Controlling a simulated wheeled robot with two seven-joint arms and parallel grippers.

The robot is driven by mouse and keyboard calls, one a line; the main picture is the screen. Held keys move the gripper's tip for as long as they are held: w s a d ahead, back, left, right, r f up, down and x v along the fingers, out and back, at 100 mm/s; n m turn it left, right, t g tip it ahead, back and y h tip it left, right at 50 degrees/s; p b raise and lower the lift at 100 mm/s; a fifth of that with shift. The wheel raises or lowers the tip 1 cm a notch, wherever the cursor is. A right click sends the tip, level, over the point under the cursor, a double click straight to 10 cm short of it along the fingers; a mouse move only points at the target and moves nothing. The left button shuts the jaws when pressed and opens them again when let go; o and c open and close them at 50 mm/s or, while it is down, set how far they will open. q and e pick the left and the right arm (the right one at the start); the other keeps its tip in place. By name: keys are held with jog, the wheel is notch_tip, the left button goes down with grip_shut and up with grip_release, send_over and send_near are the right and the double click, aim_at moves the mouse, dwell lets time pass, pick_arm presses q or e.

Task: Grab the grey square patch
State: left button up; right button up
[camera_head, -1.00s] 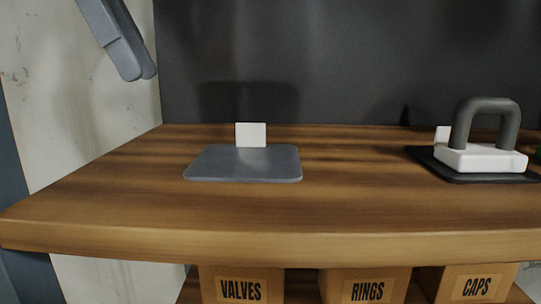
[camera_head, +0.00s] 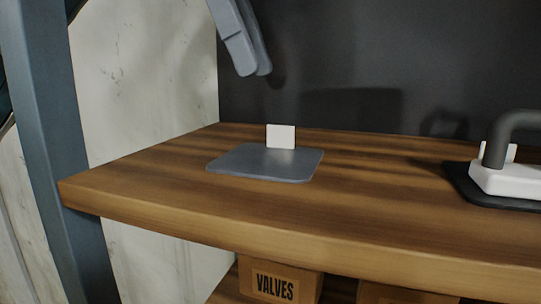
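The grey square patch (camera_head: 262,164) lies flat on the wooden shelf, left of the middle of the head view. It has rounded corners, and nothing lies on it. My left gripper (camera_head: 255,71) hangs down from the top, above the shelf and slightly left of the patch, well apart from it. Its two grey fingers overlap from this angle, so the gap between them cannot be judged. Nothing shows held at their tips. My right gripper is out of view.
A small white card (camera_head: 281,136) stands upright at the patch's back edge. A white block with a dark handle (camera_head: 507,180) sits on a black pad at right. Shelf between is clear. A dark panel (camera_head: 340,70) rises behind; a VALVES box (camera_head: 277,283) is below.

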aim_at(263, 145)
pick_arm(q)
jog(key=shift+x, duration=1.1)
jog(key=shift+s+d, duration=0.1)
jog(key=shift+d, duration=0.25)
jog(key=shift+a, duration=0.15)
jog(key=shift+s+d+f, duration=0.25)
jog(key=shift+f, duration=0.4)
jog(key=shift+x, duration=0.8)
jog(key=shift+s+d+f+p, duration=0.2)
jog(key=shift+f+p, duration=0.1)
jog(key=shift+f, duration=0.4)
jog(key=shift+d+f, duration=0.1)
jog(key=shift+f, duration=0.2)
jog(key=shift+s, duration=0.1)
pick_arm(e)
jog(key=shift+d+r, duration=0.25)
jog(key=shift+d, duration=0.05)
